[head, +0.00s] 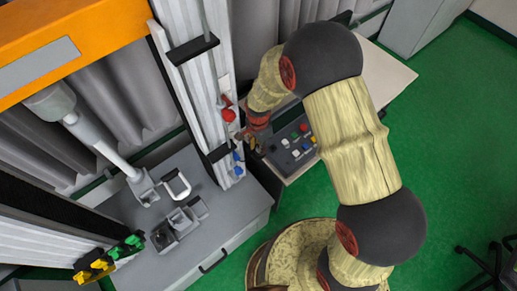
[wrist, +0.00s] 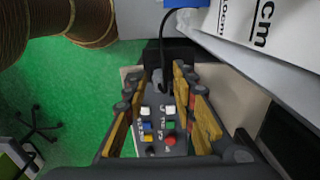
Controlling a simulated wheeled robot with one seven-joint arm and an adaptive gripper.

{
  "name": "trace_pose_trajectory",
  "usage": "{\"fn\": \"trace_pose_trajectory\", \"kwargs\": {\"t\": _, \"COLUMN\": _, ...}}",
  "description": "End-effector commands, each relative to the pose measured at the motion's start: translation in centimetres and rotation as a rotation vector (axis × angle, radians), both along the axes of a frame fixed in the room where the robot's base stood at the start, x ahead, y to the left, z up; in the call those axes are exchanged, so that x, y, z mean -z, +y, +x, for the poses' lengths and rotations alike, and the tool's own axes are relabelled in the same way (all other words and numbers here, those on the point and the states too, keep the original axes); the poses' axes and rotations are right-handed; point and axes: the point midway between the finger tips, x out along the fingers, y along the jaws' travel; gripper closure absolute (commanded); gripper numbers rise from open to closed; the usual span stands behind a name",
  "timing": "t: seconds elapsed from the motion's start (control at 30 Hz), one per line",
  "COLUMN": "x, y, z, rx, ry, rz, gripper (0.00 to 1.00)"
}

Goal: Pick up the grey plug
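A dark control box (head: 295,154) with coloured buttons stands at the right of the machine in the head view. In the wrist view the box (wrist: 163,139) shows between the fingers of my gripper (wrist: 160,84). A black cable (wrist: 163,42) runs down to the box's far end. A dark grey piece at the cable's end (wrist: 161,84) may be the grey plug; it is too small and dim to be sure. My gripper is open, with its two yellow-padded fingers apart on either side of it.
A white column (head: 204,90) with red and blue fittings stands just left of my gripper. A grey bench (head: 235,207) with metal holders is at lower left. A white scale panel (wrist: 262,28) is close at upper right in the wrist view.

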Motion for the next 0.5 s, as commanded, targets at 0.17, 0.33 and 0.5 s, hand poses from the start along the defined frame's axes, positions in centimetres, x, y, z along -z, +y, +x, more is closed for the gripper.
{"fn": "trace_pose_trajectory", "kwargs": {"t": 0.17, "x": -0.01, "y": -0.01, "z": -0.01, "rx": 0.000, "ry": 0.000, "rz": 0.000, "gripper": 0.85}}
{"fn": "trace_pose_trajectory", "kwargs": {"t": 0.33, "x": -0.02, "y": -0.01, "z": -0.01, "rx": 0.000, "ry": 0.000, "rz": 0.000, "gripper": 0.95}}
{"fn": "trace_pose_trajectory", "kwargs": {"t": 0.5, "x": -0.02, "y": 0.00, "z": 0.00, "rx": 0.000, "ry": 0.000, "rz": 0.000, "gripper": 1.00}}
